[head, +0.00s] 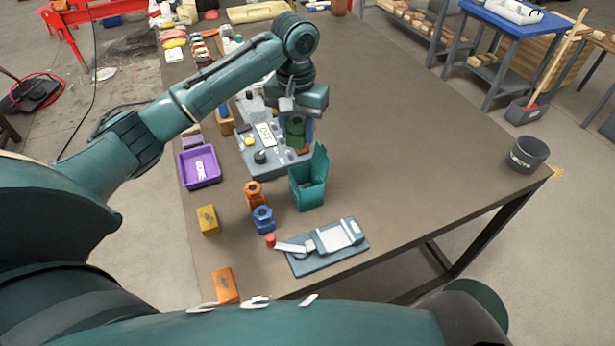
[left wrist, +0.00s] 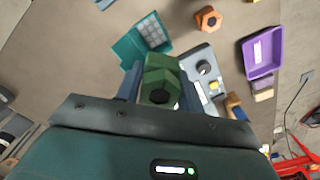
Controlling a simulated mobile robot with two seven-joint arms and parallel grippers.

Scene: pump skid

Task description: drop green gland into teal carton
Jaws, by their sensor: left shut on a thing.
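My left gripper (head: 297,118) points down and is shut on the green gland (head: 297,130). In the left wrist view the green gland (left wrist: 160,72) sits between the two fingers. The teal carton (head: 309,190) stands open on the table with a raised flap. In the head view the gland is just behind and above it; in the left wrist view the carton (left wrist: 128,48) lies beyond the gland, slightly left. The gland appears held above the table, outside the carton. My right gripper is not in view.
A grey control unit (head: 255,145) stands behind the carton. A purple tray (head: 200,180), an orange gland (head: 254,190) and a blue gland (head: 263,218) are to the left. A grey device with a red knob (head: 325,250) lies in front. The table's right side is clear except a dark bucket (head: 528,153).

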